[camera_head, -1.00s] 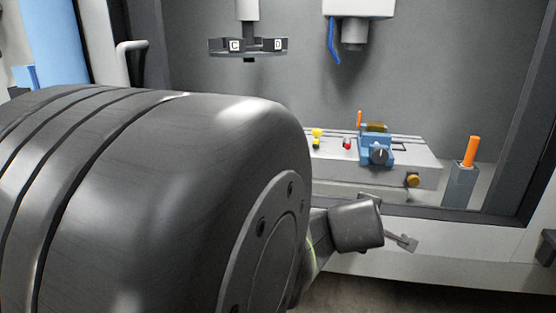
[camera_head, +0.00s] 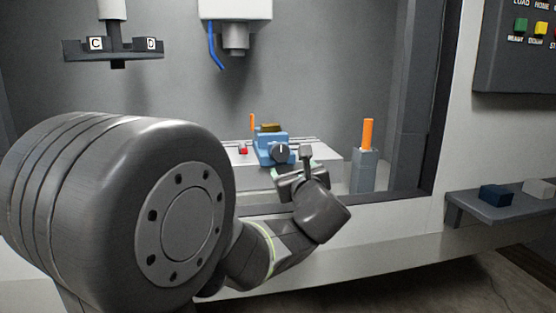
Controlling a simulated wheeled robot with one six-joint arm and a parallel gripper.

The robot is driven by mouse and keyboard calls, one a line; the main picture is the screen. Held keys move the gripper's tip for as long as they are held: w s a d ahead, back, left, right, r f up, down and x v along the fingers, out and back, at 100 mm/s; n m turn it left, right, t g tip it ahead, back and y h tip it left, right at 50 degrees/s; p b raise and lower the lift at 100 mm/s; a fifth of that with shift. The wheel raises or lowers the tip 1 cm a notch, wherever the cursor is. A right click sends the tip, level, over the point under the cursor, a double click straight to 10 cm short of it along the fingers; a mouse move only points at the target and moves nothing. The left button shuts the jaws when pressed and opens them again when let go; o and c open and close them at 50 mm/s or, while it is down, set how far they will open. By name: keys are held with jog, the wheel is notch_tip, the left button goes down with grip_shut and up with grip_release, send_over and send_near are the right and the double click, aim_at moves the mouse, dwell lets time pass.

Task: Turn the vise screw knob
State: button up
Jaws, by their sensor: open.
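The vise (camera_head: 267,146) is blue and sits on the grey machine bed inside the booth, in the middle of the head view. Its screw knob (camera_head: 281,153) is dark and round with a pale mark and faces me. My gripper (camera_head: 291,163) is open and empty, just in front of the knob and a little below and right of it in the picture. One finger stands up right of the knob and the other is lower left. I cannot tell how much depth lies between them and the knob, but no grip on it shows.
A grey post with an orange rod (camera_head: 367,134) stands right of the bed. A small red piece (camera_head: 243,149) lies left of the vise. A tool carousel (camera_head: 113,50) and a spindle head (camera_head: 235,12) hang above. A shelf (camera_head: 500,205) with blue and white blocks is at the right.

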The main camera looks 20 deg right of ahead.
aim_at(281, 154)
jog(key=x, duration=1.3)
jog(key=shift+a, duration=0.1)
jog(key=c, duration=1)
